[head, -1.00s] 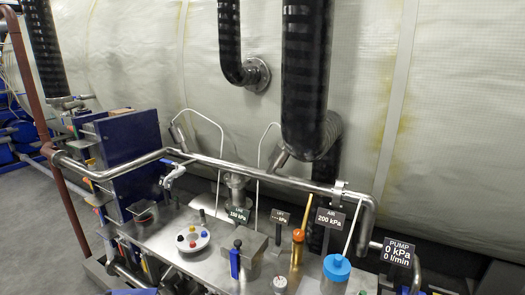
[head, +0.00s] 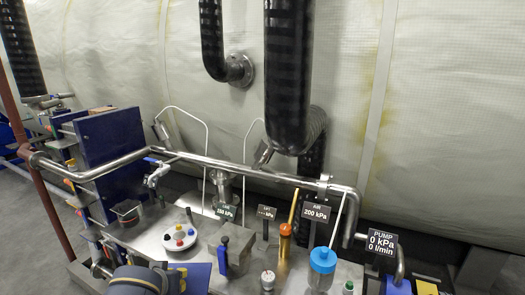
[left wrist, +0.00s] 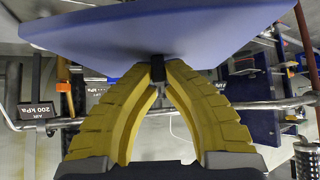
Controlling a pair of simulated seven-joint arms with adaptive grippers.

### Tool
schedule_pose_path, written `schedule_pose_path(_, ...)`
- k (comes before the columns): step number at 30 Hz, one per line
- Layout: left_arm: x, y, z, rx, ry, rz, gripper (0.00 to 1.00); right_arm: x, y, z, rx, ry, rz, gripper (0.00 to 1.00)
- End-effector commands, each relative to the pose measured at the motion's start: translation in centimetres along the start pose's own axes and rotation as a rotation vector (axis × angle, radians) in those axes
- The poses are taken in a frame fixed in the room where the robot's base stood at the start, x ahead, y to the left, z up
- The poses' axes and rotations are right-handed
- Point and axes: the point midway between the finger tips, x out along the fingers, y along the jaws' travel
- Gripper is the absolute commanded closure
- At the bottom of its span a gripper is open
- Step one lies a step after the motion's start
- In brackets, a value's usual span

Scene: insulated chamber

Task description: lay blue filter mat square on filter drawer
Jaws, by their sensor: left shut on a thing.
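In the left wrist view, the yellow fingers of my left gripper (left wrist: 158,78) are closed on a small black tab at the edge of the blue filter mat (left wrist: 190,30). The mat is a flat blue slab, held off the fingertips and filling the top of that view. In the head view, my left gripper (head: 183,279) is at the bottom edge, mostly hidden by my dark wrist, and part of the blue mat (head: 199,279) shows beside it over the steel bench. I cannot make out the filter drawer. My right gripper is out of view.
A steel pipe rail (head: 235,168) crosses above the bench. A white disc with coloured knobs (head: 179,237), a blue-handled valve (head: 223,255), an orange-topped post (head: 285,230) and a blue-capped jar (head: 322,262) stand close by. A dark blue cabinet (head: 113,150) is at the left.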

Motion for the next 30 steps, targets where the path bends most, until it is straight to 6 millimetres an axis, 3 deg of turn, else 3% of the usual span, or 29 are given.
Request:
schedule_pose_path(3, -1.0, 2.0, -1.7, 0.025, 0.005, 0.025, 1.0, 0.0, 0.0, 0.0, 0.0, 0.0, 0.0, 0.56)
schedule_pose_path(9, -1.7, 3.5, -3.4, 0.039, 0.001, 0.037, 1.0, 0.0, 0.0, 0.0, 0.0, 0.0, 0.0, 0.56)
schedule_pose_path(30, -2.0, 3.6, -4.2, 0.04, -0.001, 0.037, 1.0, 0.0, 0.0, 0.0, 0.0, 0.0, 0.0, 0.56)
